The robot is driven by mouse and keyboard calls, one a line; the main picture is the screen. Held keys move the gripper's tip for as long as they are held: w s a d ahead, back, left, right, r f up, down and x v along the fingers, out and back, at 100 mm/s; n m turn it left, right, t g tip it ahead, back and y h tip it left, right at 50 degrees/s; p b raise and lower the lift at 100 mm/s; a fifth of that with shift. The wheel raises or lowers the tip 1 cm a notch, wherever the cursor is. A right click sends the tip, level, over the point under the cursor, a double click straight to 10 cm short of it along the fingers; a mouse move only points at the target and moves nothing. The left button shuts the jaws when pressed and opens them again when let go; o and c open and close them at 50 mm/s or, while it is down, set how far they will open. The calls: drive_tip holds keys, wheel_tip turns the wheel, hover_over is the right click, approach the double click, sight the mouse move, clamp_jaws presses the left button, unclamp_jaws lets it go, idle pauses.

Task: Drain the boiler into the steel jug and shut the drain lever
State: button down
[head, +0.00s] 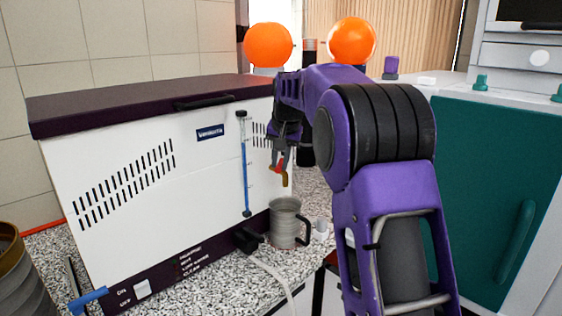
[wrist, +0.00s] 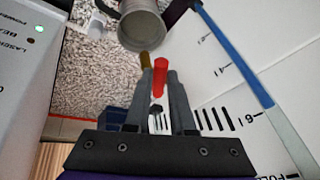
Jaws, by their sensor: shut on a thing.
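The boiler (head: 130,150) is a white box with a dark lid. Its sight tube (head: 246,180) shows blue in the lower part and pale above; it also runs down the right of the wrist view (wrist: 235,55). The steel jug (head: 286,228) stands upright on the counter by the boiler's front right; its rim shows in the wrist view (wrist: 146,28). My gripper (head: 280,158) is above the jug, beside the boiler's front, its fingers (wrist: 162,85) shut on a red lever (wrist: 160,76). A brass piece (wrist: 145,60) shows beside the lever.
A black fitting with a pale hose (head: 272,276) sits low on the boiler beside the jug. A small white cup (head: 321,229) stands right of the jug. A metal container (head: 20,280) is at far left. A teal cabinet (head: 490,190) stands to the right.

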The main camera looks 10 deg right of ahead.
drive_tip(key=shift+w+a+m+g+h, duration=0.2)
drive_tip(key=shift+a+m+h, duration=0.25)
drive_tip(key=shift+m, duration=0.7)
drive_tip(key=shift+w+a+m+g+h, duration=0.1)
drive_tip(key=shift+w+a+m+h, duration=0.35)
drive_tip(key=shift+m, duration=0.65)
drive_tip(key=shift+w+a+m+g+h, duration=0.1)
drive_tip(key=shift+a+m+h, duration=0.15)
drive_tip(key=shift+m+h, duration=0.65)
drive_tip(key=shift+m+y, duration=0.3)
drive_tip(key=shift+m, duration=0.05)
drive_tip(key=c, duration=0.8)
unclamp_jaws()
drive_tip(key=shift+o, duration=0.2)
drive_tip(key=v, duration=1.7)
drive_tip(key=shift+r, duration=0.2)
drive_tip(key=shift+s+a, duration=0.1)
drive_tip(key=shift+s, duration=0.05)
